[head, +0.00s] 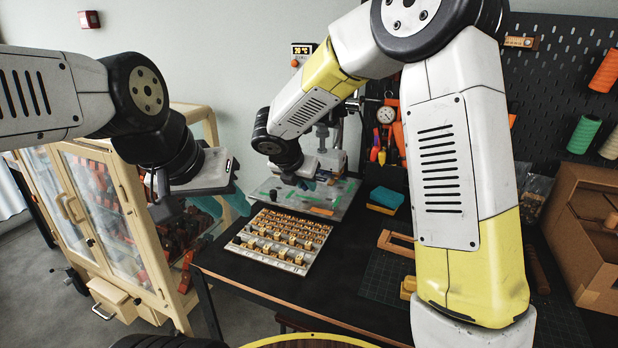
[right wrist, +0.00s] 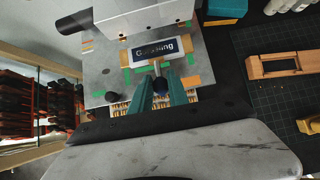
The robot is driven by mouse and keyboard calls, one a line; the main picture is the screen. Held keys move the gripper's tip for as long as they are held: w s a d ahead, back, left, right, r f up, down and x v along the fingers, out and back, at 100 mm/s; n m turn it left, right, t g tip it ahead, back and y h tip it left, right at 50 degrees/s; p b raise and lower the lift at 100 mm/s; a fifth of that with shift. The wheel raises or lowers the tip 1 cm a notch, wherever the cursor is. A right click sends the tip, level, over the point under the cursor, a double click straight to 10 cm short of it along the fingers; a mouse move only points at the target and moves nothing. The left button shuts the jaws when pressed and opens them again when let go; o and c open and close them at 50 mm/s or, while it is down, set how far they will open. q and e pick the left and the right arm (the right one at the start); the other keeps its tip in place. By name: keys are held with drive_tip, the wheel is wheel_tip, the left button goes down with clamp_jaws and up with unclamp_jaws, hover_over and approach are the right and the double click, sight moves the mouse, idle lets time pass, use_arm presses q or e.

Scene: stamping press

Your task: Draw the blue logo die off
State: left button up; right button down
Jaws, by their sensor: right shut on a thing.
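The blue logo die (right wrist: 154,49) shows in the right wrist view as a dark blue plate with white lettering, set in a white frame under the press head (right wrist: 135,18). My right gripper (right wrist: 158,82) has its two teal fingers close together around a small stem at the die's near edge; the stem is partly hidden between them. In the head view my right gripper (head: 303,183) is at the press, and the arm hides part of it. My left gripper (head: 205,203) hangs left of the table with its teal fingers apart and nothing seen between them.
A type tray (head: 238,239) with rows of small brass blocks lies before the press bed (head: 343,198). A blue sponge (head: 386,198) is to the right. A wooden frame (right wrist: 282,66) lies on the cutting mat. A glazed cabinet (head: 100,205) stands left.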

drive_tip(key=shift+s+a, duration=0.3)
drive_tip(key=shift+s, duration=0.4)
drive_tip(key=shift+s+a, duration=0.3)
drive_tip(key=shift+s, duration=0.4)
